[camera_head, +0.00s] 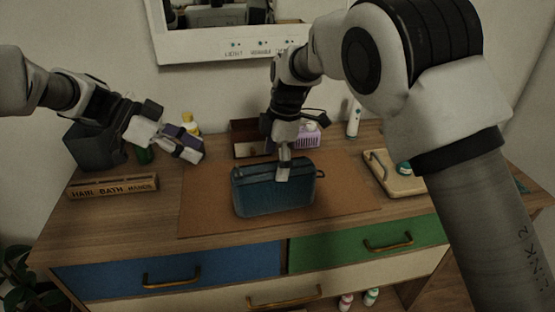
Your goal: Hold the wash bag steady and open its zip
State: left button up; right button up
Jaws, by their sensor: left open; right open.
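The wash bag (262,196) is blue and stands upright on a brown mat (206,212) on the wooden dresser. A small dark loop shows at its right end. My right gripper (284,174) points down at the top edge of the bag, right of its middle; I cannot tell whether it touches the bag. Its fingers partly hide the top edge, and the zip pull cannot be made out. My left gripper (192,152) is open and empty, left of the bag and apart from it.
A wooden block (113,186) with lettering lies at the left. A dark bin (95,146), yellow bottle (190,123), brown box (248,138) and purple bottle (308,136) stand behind. A wooden tray (393,178) is at the right. The mat beside the bag is clear.

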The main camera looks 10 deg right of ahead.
jog(key=f, duration=0.5)
jog(key=a+f, duration=0.1)
jog(key=f, duration=0.1)
jog(key=shift+f, duration=0.15)
jog(key=shift+s, duration=0.1)
jog(key=c, duration=1.1)
pick_arm(q)
jog(key=shift+s, duration=0.1)
grip_shut()
pick_arm(e)
jog(key=shift+s, duration=0.1)
pick_arm(q)
jog(key=s+a+n+h, duration=0.1)
jog(key=n+h, duration=0.2)
jog(key=n, duration=1.3)
jog(key=s+a+n+h, duration=0.1)
jog(key=a+n+h, duration=0.15)
jog(key=n, duration=1.25)
pick_arm(e)
jog(key=shift+d, duration=0.1)
pick_arm(q)
jog(key=n+t+h, duration=0.1)
jog(key=n+h, duration=0.1)
jog(key=n, duration=0.4)
send_near(238, 171)
jog(key=d, duration=0.6)
jog(key=shift+w+d, duration=0.4)
pick_arm(e)
jog(key=shift+f, duration=0.1)
